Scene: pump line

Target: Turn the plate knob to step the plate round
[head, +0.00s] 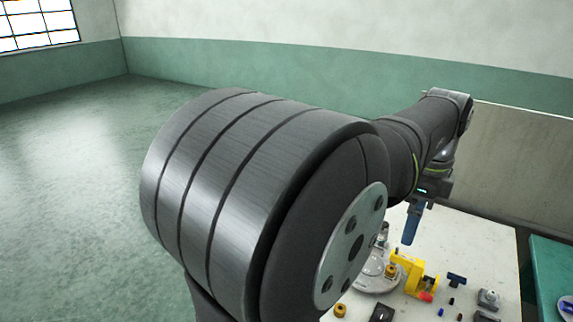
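A round pale plate (372,283) sits on the light tabletop, partly hidden behind my own arm. I cannot clearly make out which part is the plate knob. A small orange-brass round piece (391,271) shows at the plate's right side, and a similar one (340,310) lies in front of it. My gripper (411,242) hangs with blue fingers pointing down, above and behind the plate area in the picture. It appears clear of the plate. The fingers overlap in this view, so their opening does not show. I see nothing held between them.
A yellow bracket (417,273) with a red end stands right of the plate. A dark blue T-shaped piece (456,280), a grey block (488,299) and several small dark pieces lie further right. The light table (480,245) is bare at the back. A green table (550,270) stands at right.

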